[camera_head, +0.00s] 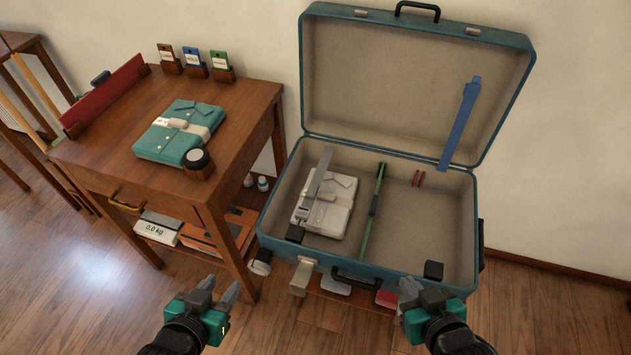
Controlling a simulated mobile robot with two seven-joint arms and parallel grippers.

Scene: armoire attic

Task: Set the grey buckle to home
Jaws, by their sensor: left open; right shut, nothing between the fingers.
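The open blue suitcase (469,289) stands right of the wooden table. Inside at left, a grey strap (321,171) lies across a folded light-grey garment (340,193). A small grey buckle-like piece (302,214) is at its lower end, above a black block (295,234) by the front wall. I cannot tell whether the piece and block touch. My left gripper (222,290) is open and empty, in front of the suitcase to the left. My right gripper (409,287) is shut and empty near the front right edge.
A green strap (371,215) runs across the suitcase floor. A blue strap (459,125) hangs from the lid. Another black block (433,270) is at front right.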

